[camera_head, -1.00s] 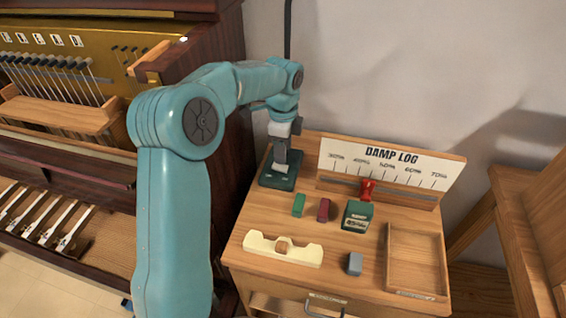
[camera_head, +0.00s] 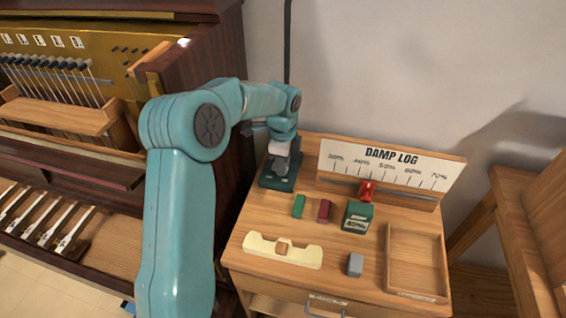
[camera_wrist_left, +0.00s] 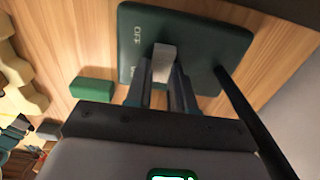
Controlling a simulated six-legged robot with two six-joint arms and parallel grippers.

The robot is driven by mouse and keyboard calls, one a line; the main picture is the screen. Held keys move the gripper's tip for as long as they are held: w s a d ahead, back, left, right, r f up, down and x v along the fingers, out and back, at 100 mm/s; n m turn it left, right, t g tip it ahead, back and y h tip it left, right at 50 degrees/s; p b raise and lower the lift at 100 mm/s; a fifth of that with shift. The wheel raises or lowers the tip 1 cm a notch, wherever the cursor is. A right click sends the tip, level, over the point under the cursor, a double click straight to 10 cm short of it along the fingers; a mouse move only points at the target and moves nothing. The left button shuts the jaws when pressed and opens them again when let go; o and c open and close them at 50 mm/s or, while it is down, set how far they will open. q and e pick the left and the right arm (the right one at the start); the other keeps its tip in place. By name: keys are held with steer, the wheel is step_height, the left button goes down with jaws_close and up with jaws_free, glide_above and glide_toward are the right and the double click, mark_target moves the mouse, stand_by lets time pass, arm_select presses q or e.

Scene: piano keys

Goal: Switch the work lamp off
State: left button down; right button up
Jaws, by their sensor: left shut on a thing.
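The work lamp's dark green base (camera_head: 268,181) stands at the back left corner of the wooden cabinet top. In the left wrist view the base (camera_wrist_left: 205,35) fills the top middle and bears small pale lettering. A light grey switch lever (camera_wrist_left: 163,62) rises from it. My left gripper (camera_head: 284,171) is over the base; in the left wrist view its fingers (camera_wrist_left: 163,90) are shut on the lever. The lamp's dark pole (camera_head: 287,45) rises behind my wrist, and it passes on the right in the wrist view. The lamp head is out of view. My right gripper is not in view.
A green block (camera_head: 299,206), a dark red block (camera_head: 323,210), a green box (camera_head: 357,217), a grey block (camera_head: 355,264) and a cream holder (camera_head: 283,251) lie on the cabinet top. An empty wooden tray (camera_head: 415,287) is at right. The damp log board (camera_head: 390,168) stands behind; the piano is left.

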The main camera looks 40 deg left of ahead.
arm_select(q)
steer(key=shift+s+a+r+t+h, duration=0.1)
steer(key=shift+a+t+h, duration=0.1)
steer(key=shift+h, duration=0.15)
steer(key=shift+s+a+t+h, duration=0.1)
steer(key=shift+t+h, duration=0.1)
steer(key=shift+h, duration=0.15)
steer(key=shift+a+t+h+b, duration=0.15)
steer(key=shift+t+h+b, duration=0.2)
steer(key=shift+h, duration=0.35)
steer(key=shift+t+h, duration=0.25)
steer(key=shift+h, duration=0.15)
steer(key=c, duration=1)
jaws_free()
steer(key=shift+o, duration=0.2)
step_height(320, 180, up, 20)
steer(key=p, duration=0.2)
